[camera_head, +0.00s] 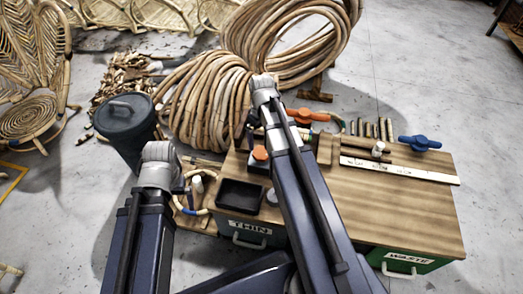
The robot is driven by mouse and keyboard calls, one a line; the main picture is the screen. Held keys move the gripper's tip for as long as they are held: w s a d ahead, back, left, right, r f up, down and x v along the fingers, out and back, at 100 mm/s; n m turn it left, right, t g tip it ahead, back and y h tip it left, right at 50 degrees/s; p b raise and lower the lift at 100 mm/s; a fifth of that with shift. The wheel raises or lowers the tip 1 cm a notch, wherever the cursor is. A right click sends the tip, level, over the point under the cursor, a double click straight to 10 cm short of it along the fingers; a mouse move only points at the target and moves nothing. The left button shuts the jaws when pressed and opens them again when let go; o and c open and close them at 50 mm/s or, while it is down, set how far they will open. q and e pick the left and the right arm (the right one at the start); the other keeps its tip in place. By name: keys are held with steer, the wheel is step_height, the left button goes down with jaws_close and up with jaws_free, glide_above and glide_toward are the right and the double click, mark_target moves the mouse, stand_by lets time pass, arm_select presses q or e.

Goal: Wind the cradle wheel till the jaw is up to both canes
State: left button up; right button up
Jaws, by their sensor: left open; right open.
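My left arm (158,165) rises from the bottom left to a grey joint beside the bench; I cannot make out its fingers. My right arm (290,160) reaches up across the bench, its grey end joint in front of the coiled rattan; its fingers do not show. An orange handle (307,115) lies at the bench's back edge, right of my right arm. A blue lobed handle (420,142) is at the back right. I cannot tell which belongs to the cradle wheel. Curved cane (203,211) with blue bands shows left of the bench. The cradle jaw cannot be made out.
The wooden bench top (400,205) carries a white marked strip (400,171), a black tray (240,195) and an orange-topped container (260,155). A dark bin (128,135) stands left. Rattan coils (205,100) lie behind. Grey floor (440,80) is clear at the right.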

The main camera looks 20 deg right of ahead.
mark_target(262, 152)
step_height(262, 152, down, 7)
steer(key=b, duration=0.6)
steer(key=shift+r, duration=0.15)
steer(key=shift+c, duration=0.4)
steer(key=c, duration=1.2)
steer(key=shift+o, duration=0.2)
steer(key=shift+m, duration=0.6)
steer(key=o, duration=1.2)
steer(key=shift+o, duration=0.2)
steer(key=shift+r, duration=0.25)
